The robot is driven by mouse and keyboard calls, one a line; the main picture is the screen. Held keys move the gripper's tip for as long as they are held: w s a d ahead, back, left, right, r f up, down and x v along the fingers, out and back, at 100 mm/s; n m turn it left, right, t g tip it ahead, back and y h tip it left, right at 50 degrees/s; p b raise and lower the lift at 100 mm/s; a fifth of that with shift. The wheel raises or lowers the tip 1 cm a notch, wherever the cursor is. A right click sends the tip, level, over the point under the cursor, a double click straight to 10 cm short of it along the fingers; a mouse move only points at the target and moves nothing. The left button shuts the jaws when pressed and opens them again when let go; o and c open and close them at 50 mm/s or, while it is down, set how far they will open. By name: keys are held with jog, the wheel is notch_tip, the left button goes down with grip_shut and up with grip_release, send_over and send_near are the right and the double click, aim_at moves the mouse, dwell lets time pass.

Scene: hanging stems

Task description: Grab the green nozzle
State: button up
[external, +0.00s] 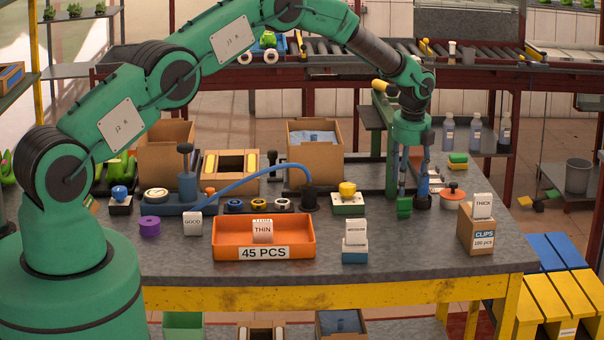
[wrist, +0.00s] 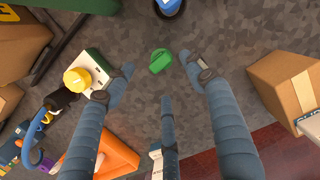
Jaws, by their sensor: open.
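The green nozzle (external: 404,207) is a small green piece on the grey table, right of centre, in the external view. In the wrist view the green nozzle (wrist: 160,62) lies ahead, between the tips of my blue-grey fingers, with bare table around it. My gripper (external: 412,190) points straight down over it in the external view. In the wrist view my gripper (wrist: 158,72) is spread wide, with a finger on each side and a third below, and nothing held. I cannot tell the exact height gap between fingertips and nozzle.
A white block with a yellow knob (external: 348,199) stands left of the nozzle. A blue-topped round item (wrist: 170,6) is just beyond it. The CLIPS box (external: 477,231) stands to the right. The orange tray (external: 225,251) and a white-labelled blue block (external: 355,252) are nearer the front.

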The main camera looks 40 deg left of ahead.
aim_at(405, 198)
jog(key=shift+w+a+f, duration=0.15)
jog(key=shift+f, duration=1.15)
jog(key=shift+f, duration=0.15)
jog(key=shift+w+a+f, duration=0.15)
jog(key=shift+f, duration=1.1)
jog(key=shift+w+a+f, duration=0.1)
jog(key=shift+a+f, duration=0.05)
jog(key=shift+f, duration=1.05)
jog(key=c, duration=1.1)
